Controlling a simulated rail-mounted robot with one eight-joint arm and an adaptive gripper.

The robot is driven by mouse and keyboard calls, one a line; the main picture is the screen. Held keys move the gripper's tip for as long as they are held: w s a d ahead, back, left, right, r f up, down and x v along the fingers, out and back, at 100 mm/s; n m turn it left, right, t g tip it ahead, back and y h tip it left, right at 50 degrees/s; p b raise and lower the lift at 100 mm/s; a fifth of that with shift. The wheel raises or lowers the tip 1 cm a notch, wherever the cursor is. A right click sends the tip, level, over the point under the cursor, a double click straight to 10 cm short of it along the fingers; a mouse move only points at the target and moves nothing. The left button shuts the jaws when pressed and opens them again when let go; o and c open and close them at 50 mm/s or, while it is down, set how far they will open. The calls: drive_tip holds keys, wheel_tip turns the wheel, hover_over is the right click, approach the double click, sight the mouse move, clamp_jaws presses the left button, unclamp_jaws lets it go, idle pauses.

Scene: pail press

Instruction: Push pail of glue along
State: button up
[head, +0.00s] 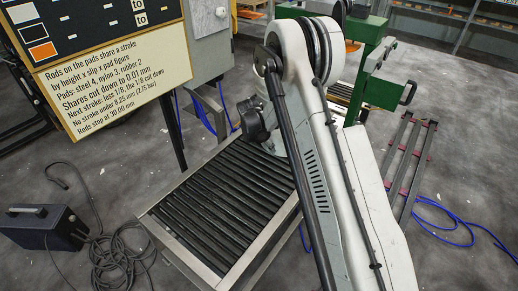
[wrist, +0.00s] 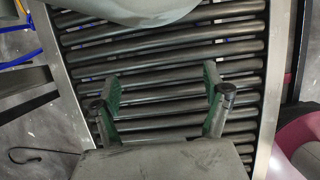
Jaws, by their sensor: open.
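My gripper (wrist: 160,82) is open above the roller conveyor in the wrist view, its two green-padded fingers wide apart with only rollers showing between them. A smooth grey rounded thing (wrist: 150,8) lies beyond the fingertips at the top edge, mostly cut off. It may be the pail, but I cannot tell. It is apart from the fingers in the picture. The roller conveyor (head: 222,205) has dark rollers in a metal frame. In the head view my arm covers its right side, and no pail can be made out there.
A sign board (head: 118,85) about rods, pads and stroke stands at the upper left. A green machine frame (head: 372,55) stands behind my arm. A dark box (head: 42,226) and coiled black cable (head: 122,258) lie left; a metal rack (head: 408,165) and blue hose (head: 445,222) lie right.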

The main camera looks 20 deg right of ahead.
drive_tip(key=shift+w+d, duration=0.55)
drive_tip(key=shift+d, duration=0.35)
drive_tip(key=w+d+b, duration=0.1)
drive_tip(key=w+d, duration=0.3)
drive_tip(key=d, duration=0.2)
drive_tip(key=shift+w+d, duration=0.2)
drive_tip(key=shift+w, duration=0.15)
idle(0.4)
drive_tip(key=shift+d, duration=0.1)
drive_tip(key=w+d+b, duration=0.1)
drive_tip(key=w+d, duration=0.3)
drive_tip(key=d, duration=0.2)
drive_tip(key=shift+w+d, duration=0.2)
drive_tip(key=shift+w, duration=0.1)
idle(0.8)
drive_tip(key=w+d+b, duration=0.1)
drive_tip(key=w+d, duration=0.3)
drive_tip(key=d, duration=0.2)
drive_tip(key=shift+w+d, duration=0.25)
drive_tip(key=shift+w, duration=0.1)
idle(0.8)
drive_tip(key=shift+w+d+b, duration=0.1)
drive_tip(key=shift+b, duration=0.2)
